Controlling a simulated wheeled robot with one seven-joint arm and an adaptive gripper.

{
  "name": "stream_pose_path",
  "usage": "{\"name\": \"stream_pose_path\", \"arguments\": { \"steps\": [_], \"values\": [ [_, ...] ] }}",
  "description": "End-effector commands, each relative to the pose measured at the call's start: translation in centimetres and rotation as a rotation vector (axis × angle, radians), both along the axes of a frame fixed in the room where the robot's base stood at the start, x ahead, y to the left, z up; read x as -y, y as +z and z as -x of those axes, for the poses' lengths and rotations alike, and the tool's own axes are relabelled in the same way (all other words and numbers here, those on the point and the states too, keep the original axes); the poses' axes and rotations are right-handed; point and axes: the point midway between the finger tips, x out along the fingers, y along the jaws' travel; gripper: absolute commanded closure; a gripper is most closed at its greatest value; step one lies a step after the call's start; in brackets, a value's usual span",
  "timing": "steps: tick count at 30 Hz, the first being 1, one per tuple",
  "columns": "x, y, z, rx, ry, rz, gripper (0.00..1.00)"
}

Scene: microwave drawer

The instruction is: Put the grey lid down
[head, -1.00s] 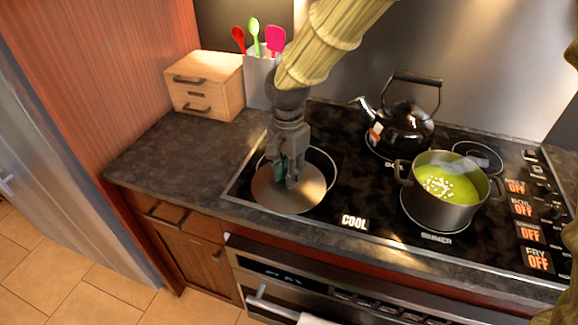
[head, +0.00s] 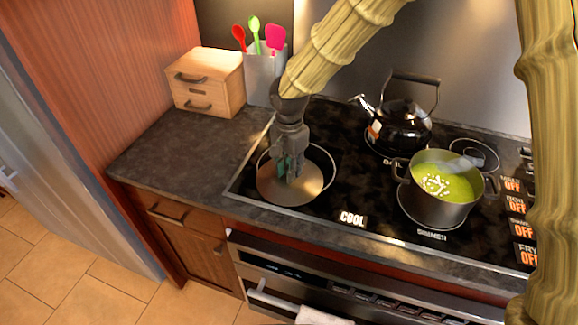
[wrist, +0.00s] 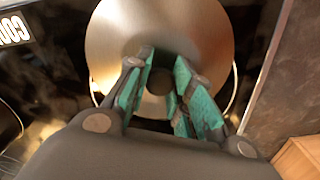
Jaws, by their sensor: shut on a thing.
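The grey lid (head: 278,193) is a round metal disc over the front-left burner of the cooktop, with part of the burner ring showing behind it. In the wrist view the lid (wrist: 160,25) fills the top middle, with its dark knob between my fingers. My gripper (head: 291,172) points down from above and is shut on the lid's knob. In the wrist view the green-padded fingers of my gripper (wrist: 164,75) stand on either side of the knob. Whether the lid touches the burner is hard to tell.
A pot of green soup (head: 447,212) stands uncovered on the front burner to the right. A black kettle (head: 402,127) is behind it. A wooden drawer box (head: 208,83) and a utensil holder (head: 258,80) stand at the back left. The dark counter (head: 175,155) left of the cooktop is clear.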

Motion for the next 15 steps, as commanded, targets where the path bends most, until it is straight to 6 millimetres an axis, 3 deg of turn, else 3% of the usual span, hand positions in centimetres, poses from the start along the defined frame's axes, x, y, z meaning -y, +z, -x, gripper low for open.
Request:
{"name": "stream_pose_path", "arguments": {
  "steps": [8, 9, 12, 15],
  "values": [
    [0.0, -0.27, 0.01, -0.001, 0.0, 0.001, 1.0],
    [0.02, -0.32, 0.03, -0.001, 0.0, 0.001, 0.75],
    [0.02, -0.27, 0.03, -0.001, 0.0, 0.001, 0.57],
    [0.01, -0.26, 0.02, -0.001, 0.0, 0.001, 0.56]
  ]
}}
